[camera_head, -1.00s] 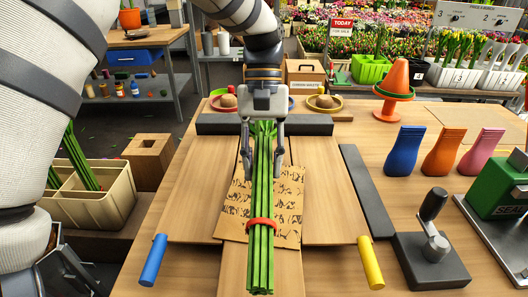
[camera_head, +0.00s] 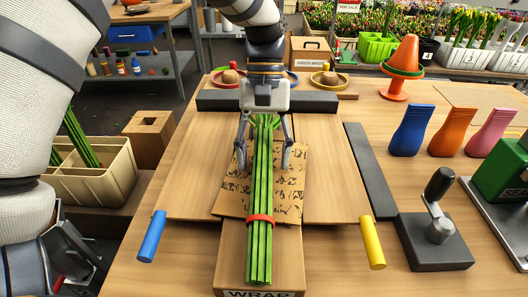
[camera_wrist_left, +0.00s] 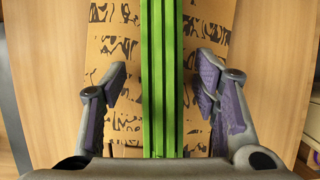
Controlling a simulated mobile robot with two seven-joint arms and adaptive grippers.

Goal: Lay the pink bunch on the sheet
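A bunch of long green stems (camera_head: 259,190) with a red band (camera_head: 260,218) lies lengthwise over the patterned brown sheet (camera_head: 290,190), its lower stems passing beyond the sheet's near edge. Its flower heads do not show, so I cannot see their colour. My left gripper (camera_head: 264,168) is above the sheet, with a finger on each side of the stems. In the left wrist view, the same stems (camera_wrist_left: 162,80) run between its fingers (camera_wrist_left: 162,85), with a gap on both sides. It is open. My right gripper is not in view.
The sheet lies on a wooden board between a blue handle (camera_head: 152,236) and a yellow handle (camera_head: 372,243). A dark bar (camera_head: 265,101) crosses behind. A lever device (camera_head: 437,230) and blue, orange and pink sleeves (camera_head: 411,130) stand right. A cream crate (camera_head: 95,178) is left.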

